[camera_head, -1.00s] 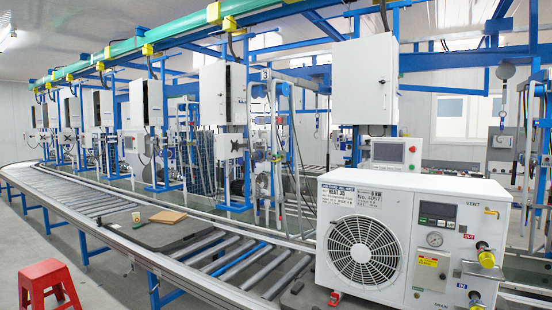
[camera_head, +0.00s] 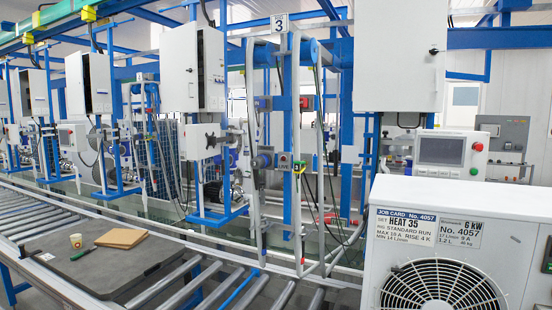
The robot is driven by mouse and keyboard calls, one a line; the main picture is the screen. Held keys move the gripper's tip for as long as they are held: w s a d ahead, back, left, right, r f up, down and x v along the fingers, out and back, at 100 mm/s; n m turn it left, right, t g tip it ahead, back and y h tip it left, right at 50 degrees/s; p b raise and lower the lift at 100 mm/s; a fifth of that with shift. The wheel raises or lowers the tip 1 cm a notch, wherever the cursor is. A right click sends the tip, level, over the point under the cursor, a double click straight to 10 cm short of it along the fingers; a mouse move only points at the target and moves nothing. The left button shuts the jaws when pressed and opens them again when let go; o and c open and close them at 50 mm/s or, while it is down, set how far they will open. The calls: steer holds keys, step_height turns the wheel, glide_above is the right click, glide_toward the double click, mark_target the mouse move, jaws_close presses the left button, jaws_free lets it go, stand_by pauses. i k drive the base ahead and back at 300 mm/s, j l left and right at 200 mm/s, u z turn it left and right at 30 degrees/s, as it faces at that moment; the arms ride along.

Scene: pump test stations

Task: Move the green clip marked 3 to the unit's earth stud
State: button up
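The white unit (camera_head: 470,240) stands at the lower right, cut off by the right and bottom frame edges. Its job card (camera_head: 402,226) and part of its fan grille (camera_head: 440,288) show. I cannot see an earth stud on it. A small dark green piece (camera_head: 299,167) with a pale mark sits on the frame of the station under the sign 3 (camera_head: 280,23). It may be the green clip, but it is too small to tell. My gripper is not in view.
A roller conveyor (camera_head: 205,292) crosses the foreground. A control panel with a screen (camera_head: 440,150) stands behind the unit. Cables hang beside the station posts.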

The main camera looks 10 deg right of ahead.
mark_target(299, 167)
steer(key=i+j, duration=0.2)
steer(key=i, duration=0.25)
steer(key=i+j, duration=0.2)
steer(key=i, duration=0.3)
